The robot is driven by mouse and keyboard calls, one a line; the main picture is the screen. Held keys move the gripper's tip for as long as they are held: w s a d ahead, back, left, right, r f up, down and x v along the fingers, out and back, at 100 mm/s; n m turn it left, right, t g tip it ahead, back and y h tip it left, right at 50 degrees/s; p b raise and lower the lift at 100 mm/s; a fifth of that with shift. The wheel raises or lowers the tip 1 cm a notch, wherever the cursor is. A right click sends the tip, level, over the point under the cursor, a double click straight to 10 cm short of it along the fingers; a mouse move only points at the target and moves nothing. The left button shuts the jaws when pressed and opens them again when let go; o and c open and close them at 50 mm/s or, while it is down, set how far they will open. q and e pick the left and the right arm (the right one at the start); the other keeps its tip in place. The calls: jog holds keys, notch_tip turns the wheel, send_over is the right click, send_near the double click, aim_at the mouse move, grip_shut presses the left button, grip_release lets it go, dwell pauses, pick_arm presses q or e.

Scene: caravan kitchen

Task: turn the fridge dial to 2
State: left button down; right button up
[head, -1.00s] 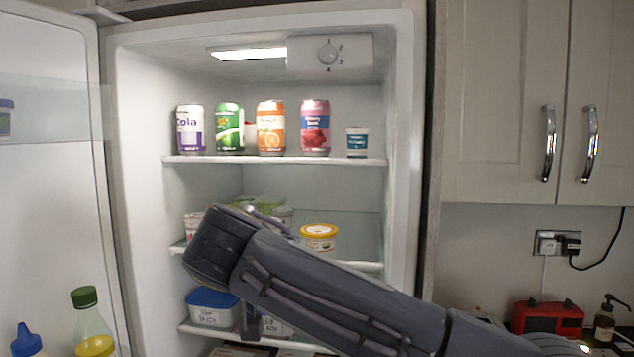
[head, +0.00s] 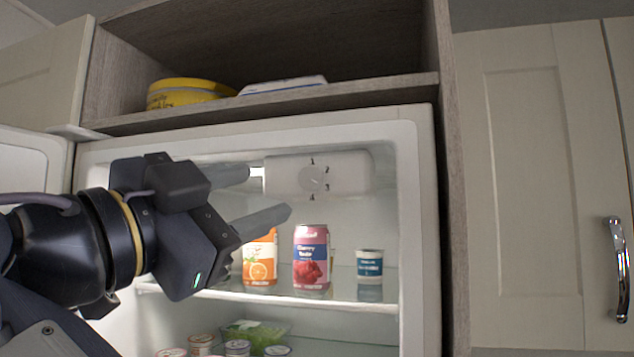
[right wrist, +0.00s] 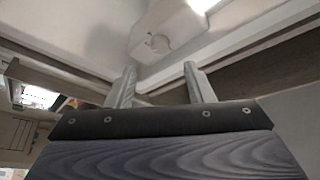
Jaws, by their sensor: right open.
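The fridge dial (head: 312,178) is a round pale knob on the front of a white control box (head: 352,172) at the top inside of the open fridge. Numbers stand around it; its exact setting is too small to read surely. In the right wrist view the dial (right wrist: 159,43) shows beyond the fingers, a little above the gap between them. My right gripper (head: 268,196) is open and empty, with its fingers pointing right toward the box. The fingertips are left of the dial in the head view and apart from it. My left gripper is not in view.
An orange can (head: 260,258), a pink can (head: 311,262) and a small white-and-teal tub (head: 370,264) stand on the shelf (head: 335,300) below. The fridge door (head: 40,165) stands open at the left.

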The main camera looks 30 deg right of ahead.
aim_at(309, 178)
jog(key=p+x, duration=0.2)
jog(key=x, duration=0.5)
jog(key=shift+w+d, duration=0.1)
jog(key=shift+d, duration=0.1)
jog(key=c, duration=1)
jog(key=shift+f+n+t+b, duration=0.25)
jog(key=shift+n+t+b, duration=0.15)
jog(key=shift+n+b, duration=0.45)
jog(key=n+t+b, duration=0.1)
jog(key=n+b, duration=0.1)
jog(key=n, duration=0.1)
jog(key=n+t+b, duration=0.2)
jog(key=n, duration=0.1)
jog(key=shift+d+f, duration=0.15)
jog(key=shift+d, duration=0.05)
jog(key=n+t, duration=0.1)
jog(key=n+t+y+b, duration=0.1)
jog(key=n, duration=0.1)
jog(key=n+t+y+b, duration=0.1)
jog(key=n, duration=0.1)
jog(key=shift+s+d, duration=0.1)
jog(key=shift+s, duration=0.25)
jog(key=shift+s+d+r+n+t+y+b, duration=0.1)
jog(key=shift+n+t+y+b, duration=0.3)
jog(key=shift+n, duration=0.8)
jog(key=shift+r+n+t+y+b, duration=0.2)
jog(key=shift+n+t+y, duration=0.4)
jog(key=shift+n, duration=0.85)
